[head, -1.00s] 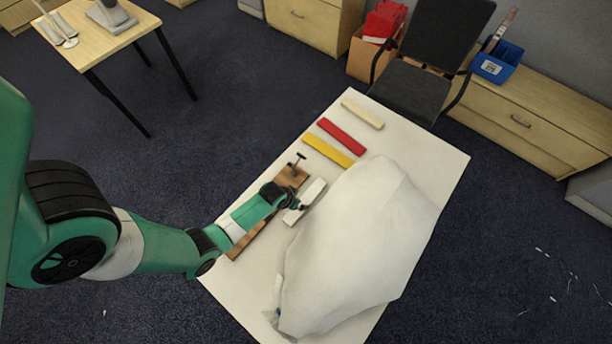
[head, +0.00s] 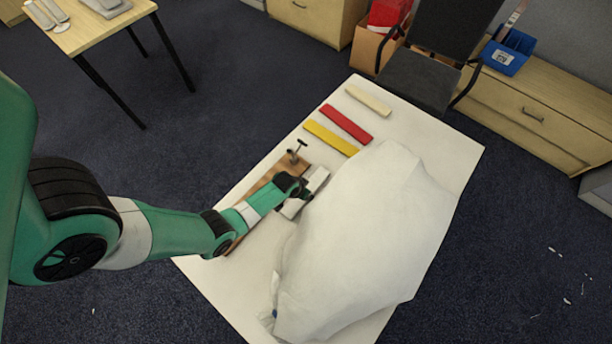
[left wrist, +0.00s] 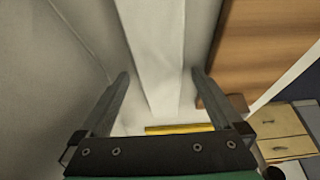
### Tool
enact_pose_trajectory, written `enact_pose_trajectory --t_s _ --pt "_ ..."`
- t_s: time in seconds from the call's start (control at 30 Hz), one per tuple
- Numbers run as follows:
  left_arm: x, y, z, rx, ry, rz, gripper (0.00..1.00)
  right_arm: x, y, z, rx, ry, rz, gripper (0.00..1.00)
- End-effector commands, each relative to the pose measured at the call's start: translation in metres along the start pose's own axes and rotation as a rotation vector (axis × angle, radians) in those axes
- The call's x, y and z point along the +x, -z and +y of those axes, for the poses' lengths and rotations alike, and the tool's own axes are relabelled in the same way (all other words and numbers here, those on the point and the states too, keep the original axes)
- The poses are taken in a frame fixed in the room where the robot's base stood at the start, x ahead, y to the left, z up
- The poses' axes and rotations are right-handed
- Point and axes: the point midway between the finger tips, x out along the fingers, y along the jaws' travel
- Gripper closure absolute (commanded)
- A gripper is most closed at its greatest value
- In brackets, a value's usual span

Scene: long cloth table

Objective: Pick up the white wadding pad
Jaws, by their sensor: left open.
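The white wadding pad (head: 313,184) is a pale, narrow block lying on the table between a wooden board and a large white bulky bundle. My left gripper (head: 301,194) is at the pad and partly covers it in the head view. In the left wrist view the pad (left wrist: 157,45) runs lengthwise between the two spread fingers of my left gripper (left wrist: 160,74). The fingers are open, one on each side of it; whether they touch it I cannot tell. My right gripper is not in view.
The large white bundle (head: 365,240) fills much of the table (head: 445,155) right of the gripper. The wooden board (head: 262,188) with an upright dark-handled tool (head: 297,150) lies to the left. Yellow (head: 331,138), red (head: 346,124) and cream (head: 369,100) bars lie beyond.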

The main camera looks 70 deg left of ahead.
Motion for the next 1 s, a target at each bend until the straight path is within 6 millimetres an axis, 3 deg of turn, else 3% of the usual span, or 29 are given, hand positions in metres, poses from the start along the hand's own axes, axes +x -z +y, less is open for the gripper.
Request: enact_pose_trajectory --t_s 0.1,0.6,0.83,1.0 --pt "-0.001 0.000 0.000 0.000 0.000 0.000 0.04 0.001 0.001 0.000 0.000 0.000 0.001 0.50" --pt "-0.001 0.000 0.000 0.000 0.000 0.000 0.93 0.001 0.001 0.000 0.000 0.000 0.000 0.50" --pt "-0.004 0.001 0.000 0.000 0.000 0.000 0.93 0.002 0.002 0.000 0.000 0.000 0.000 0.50" --pt "-0.019 0.008 0.000 0.000 0.000 0.002 0.93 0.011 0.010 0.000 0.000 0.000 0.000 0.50"
